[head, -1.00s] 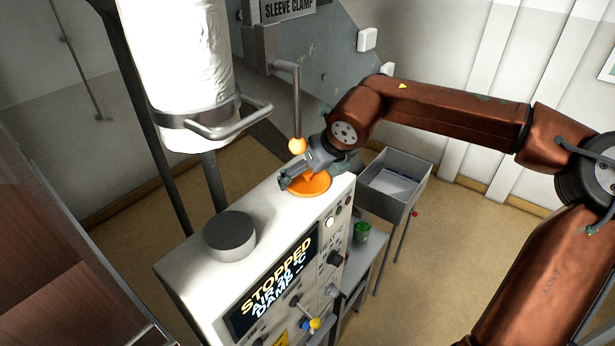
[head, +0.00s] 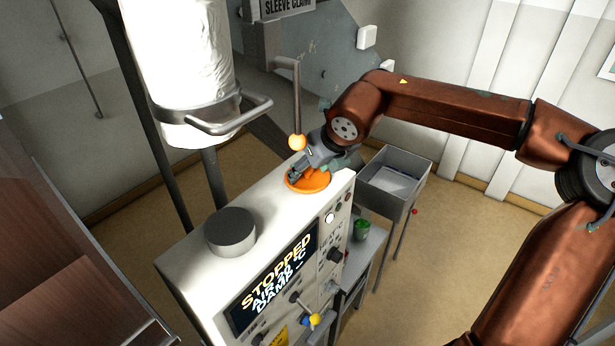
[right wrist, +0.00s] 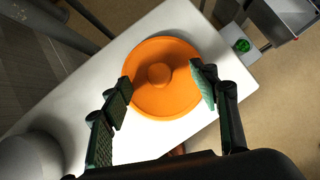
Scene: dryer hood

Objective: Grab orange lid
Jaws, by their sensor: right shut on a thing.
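The orange lid (head: 308,184) is a round disc with a raised centre knob, at the far end of the white machine's top. In the right wrist view the lid (right wrist: 158,104) lies between the two green-padded fingers. My right gripper (head: 303,172) comes in from the right, low over the lid. In the right wrist view the right gripper (right wrist: 162,84) has its fingers on opposite sides of the lid's rim, shut on it. The gripper hides part of the lid in the head view. I cannot tell whether the lid is lifted. My left gripper is not in view.
A grey cylinder (head: 230,232) stands on the machine top (head: 265,207). A white sleeve with a metal handle hangs at left.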

